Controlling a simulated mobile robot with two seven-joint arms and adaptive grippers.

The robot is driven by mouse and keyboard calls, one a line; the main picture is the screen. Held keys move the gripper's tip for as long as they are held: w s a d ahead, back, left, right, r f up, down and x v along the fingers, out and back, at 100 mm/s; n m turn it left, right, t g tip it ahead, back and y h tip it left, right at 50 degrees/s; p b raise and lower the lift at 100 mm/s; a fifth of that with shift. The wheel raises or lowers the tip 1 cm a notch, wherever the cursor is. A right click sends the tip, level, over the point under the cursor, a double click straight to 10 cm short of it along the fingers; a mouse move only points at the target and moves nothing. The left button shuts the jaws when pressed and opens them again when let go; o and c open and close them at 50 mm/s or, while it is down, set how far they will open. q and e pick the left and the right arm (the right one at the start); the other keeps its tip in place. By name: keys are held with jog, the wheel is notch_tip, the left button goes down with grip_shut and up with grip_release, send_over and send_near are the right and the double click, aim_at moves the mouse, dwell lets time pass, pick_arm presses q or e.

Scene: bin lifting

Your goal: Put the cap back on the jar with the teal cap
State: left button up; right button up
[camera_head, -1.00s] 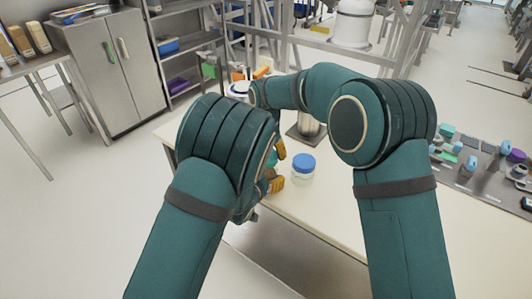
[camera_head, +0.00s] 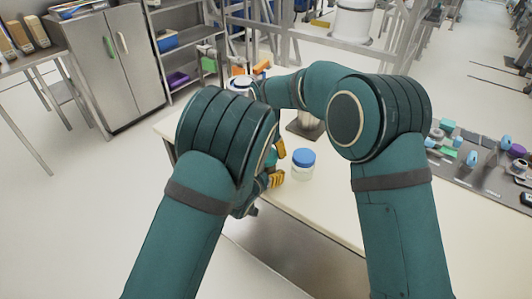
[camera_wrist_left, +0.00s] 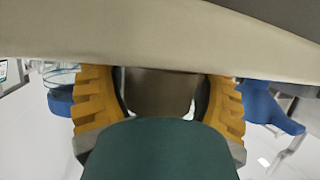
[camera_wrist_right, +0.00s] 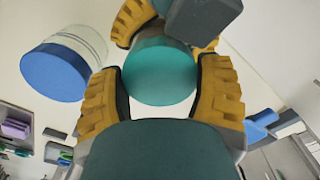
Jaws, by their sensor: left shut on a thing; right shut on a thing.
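The teal cap (camera_wrist_right: 160,76) is between the yellow fingers of my right gripper (camera_wrist_right: 158,88) in the right wrist view. My left gripper (camera_head: 277,165) is by the near table edge in the head view, its yellow fingers shut. Its fingers also show just beyond the cap in the right wrist view. The left wrist view shows a dull, shaded thing (camera_wrist_left: 160,95) between them, seemingly the jar body. The cap hides most of the jar, so I cannot tell whether they touch. In the head view my left arm hides my right gripper.
A clear jar with a blue cap (camera_head: 303,160) stands upright on the cream table (camera_head: 330,205), close right of my left gripper. A grey mat (camera_head: 480,175) with several small items lies at the right. A metal cabinet (camera_head: 105,75) stands back left.

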jog(key=shift+f, duration=0.65)
jog(key=o, duration=0.9)
notch_tip(320, 180, up, 12)
jog(key=shift+r, duration=0.1)
pick_arm(q)
jog(key=o, duration=1.2)
jog(key=shift+o, duration=0.2)
jog(key=shift+s, duration=0.1)
jog(key=v, duration=1.2)
jog(key=shift+r, duration=0.15)
